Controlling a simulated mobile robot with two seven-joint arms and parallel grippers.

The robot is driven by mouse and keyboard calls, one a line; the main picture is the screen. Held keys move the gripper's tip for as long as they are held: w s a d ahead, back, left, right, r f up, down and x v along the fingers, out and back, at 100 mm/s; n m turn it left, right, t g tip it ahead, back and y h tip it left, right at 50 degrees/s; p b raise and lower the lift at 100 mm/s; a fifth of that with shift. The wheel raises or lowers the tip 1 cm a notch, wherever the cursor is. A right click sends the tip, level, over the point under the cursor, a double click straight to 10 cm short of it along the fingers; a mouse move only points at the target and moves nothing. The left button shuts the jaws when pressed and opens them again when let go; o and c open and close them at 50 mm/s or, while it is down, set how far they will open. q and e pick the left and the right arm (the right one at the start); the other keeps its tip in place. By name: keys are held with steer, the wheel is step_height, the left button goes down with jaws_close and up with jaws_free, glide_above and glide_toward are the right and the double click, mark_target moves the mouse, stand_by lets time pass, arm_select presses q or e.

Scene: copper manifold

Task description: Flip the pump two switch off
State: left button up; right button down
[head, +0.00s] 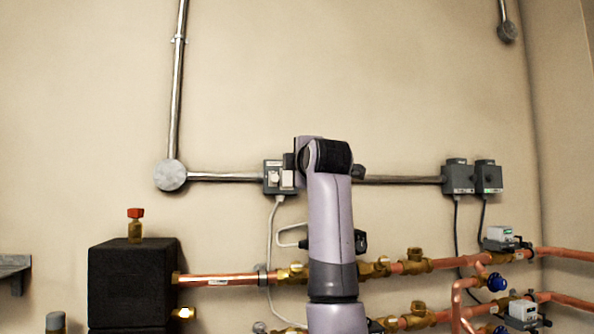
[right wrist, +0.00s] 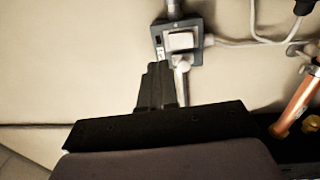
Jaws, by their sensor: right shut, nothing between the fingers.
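A grey switch box (head: 270,165) with pale switches is on the wall conduit in the head view, left of my right arm. In the right wrist view a grey switch box (right wrist: 198,57) with a white rocker (right wrist: 181,40) shows just beyond my right gripper (right wrist: 156,68). The gripper is shut and empty, its fingertips near the box's lower left edge; I cannot tell if they touch. In the head view my arm hides the fingers. I cannot read which switch is pump two or which way the rocker is tipped. My left gripper is not in view.
Two more grey boxes (head: 457,177) (head: 488,177) are on the wall at right. Copper pipes (head: 225,280) with brass valves run below. A black block (head: 130,275) with a red-topped fitting (head: 135,214) stands at left. A white cable (right wrist: 250,43) leaves the box.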

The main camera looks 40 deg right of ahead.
arm_select(q)
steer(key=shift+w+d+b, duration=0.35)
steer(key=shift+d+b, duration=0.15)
steer(key=shift+b, duration=0.05)
arm_select(e)
steer(key=v, duration=0.6)
steer(key=shift+r, duration=0.7)
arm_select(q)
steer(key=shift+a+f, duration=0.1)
arm_select(e)
steer(key=shift+w, duration=0.1)
